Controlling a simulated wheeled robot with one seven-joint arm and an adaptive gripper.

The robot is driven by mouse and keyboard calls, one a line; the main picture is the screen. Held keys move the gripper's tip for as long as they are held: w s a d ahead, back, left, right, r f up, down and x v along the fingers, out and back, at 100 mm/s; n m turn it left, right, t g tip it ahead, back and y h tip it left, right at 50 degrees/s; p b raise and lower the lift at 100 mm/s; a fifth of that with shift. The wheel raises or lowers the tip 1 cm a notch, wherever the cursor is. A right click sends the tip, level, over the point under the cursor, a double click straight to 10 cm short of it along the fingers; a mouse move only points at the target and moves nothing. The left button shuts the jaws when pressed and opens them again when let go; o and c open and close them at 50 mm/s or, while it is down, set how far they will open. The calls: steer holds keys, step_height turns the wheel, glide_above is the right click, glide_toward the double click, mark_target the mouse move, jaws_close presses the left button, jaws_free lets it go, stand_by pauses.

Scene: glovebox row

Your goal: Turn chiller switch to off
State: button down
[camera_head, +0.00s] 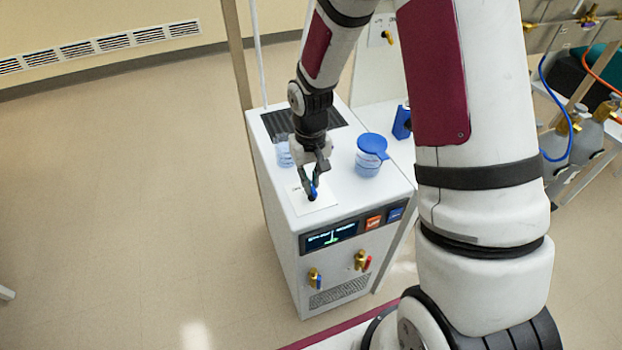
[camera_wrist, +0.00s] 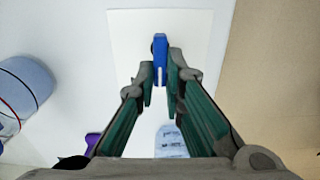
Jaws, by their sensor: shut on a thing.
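The chiller (camera_head: 335,220) is a white box with a dark display on its front. Its blue switch (camera_head: 313,192) stands on a white plate (camera_head: 303,203) on the top face, near the front edge. My gripper (camera_head: 312,188) reaches down from above and is shut on the switch. In the wrist view the blue switch (camera_wrist: 160,58) sits between my two fingertips (camera_wrist: 161,75), above the white plate (camera_wrist: 130,40). The lettering on the plate is mostly hidden or too small to read.
A blue-lidded container (camera_head: 371,155) stands right of my gripper on the chiller top. A clear container (camera_head: 284,152) stands just behind left. An orange button (camera_head: 373,222), a blue button (camera_head: 396,214) and brass valves (camera_head: 315,278) are on the front. Open floor (camera_head: 120,200) lies to the left.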

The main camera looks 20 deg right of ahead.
stand_by(0.3)
steer(key=c, duration=1.7)
jaws_free()
step_height(320, 180, up, 12)
steer(key=shift+r, duration=0.1)
